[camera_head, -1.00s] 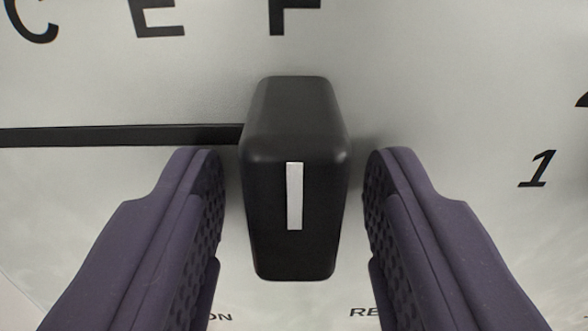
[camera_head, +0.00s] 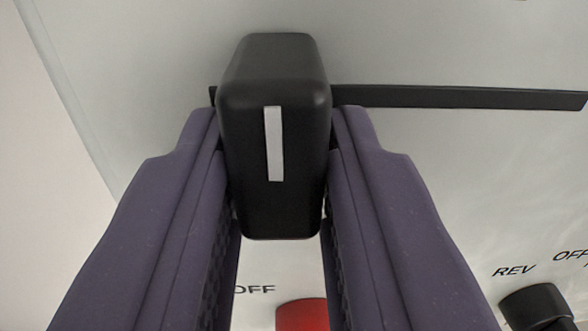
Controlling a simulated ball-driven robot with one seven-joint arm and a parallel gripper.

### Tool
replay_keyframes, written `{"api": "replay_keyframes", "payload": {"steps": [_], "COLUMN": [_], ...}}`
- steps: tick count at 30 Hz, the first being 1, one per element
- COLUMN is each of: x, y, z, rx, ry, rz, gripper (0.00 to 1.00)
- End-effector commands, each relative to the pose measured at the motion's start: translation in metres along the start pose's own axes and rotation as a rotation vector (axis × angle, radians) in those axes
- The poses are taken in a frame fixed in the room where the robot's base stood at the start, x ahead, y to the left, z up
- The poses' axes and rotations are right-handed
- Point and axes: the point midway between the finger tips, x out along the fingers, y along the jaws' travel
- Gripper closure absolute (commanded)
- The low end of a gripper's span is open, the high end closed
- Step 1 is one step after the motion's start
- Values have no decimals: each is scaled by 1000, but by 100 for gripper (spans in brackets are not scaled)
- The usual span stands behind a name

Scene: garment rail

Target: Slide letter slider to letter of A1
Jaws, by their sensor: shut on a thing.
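The letter slider is a black rounded block (camera_head: 274,80) with a white vertical stripe, in the upper middle of the view. It sits near the left end of a dark horizontal track (camera_head: 460,97) on a pale panel. A short bit of track shows on its left. My gripper (camera_head: 277,150) has two purple fingers shut on the slider, one on each side. The letters above the track are out of view.
A red part (camera_head: 302,315) lies low between the fingers, beside a partly hidden "OFF" label. A black knob (camera_head: 537,308) stands at the lower right under "REV" and "OFF" labels. The panel's left edge (camera_head: 75,125) is close to the slider.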

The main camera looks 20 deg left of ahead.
Motion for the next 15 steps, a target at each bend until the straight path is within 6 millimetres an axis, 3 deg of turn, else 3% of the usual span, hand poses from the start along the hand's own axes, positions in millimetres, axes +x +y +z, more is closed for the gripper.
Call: {"api": "replay_keyframes", "payload": {"steps": [3, 12, 13, 15], "x": [0, 0, 0, 0], "y": [-14, -16, -17, -16], "z": [-2, -1, -1, -1], "rx": [0, 0, 0, 0], "ry": [0, 0, 0, 0], "rz": [-1, -2, -2, -2], "gripper": [100, 100, 72, 56]}}
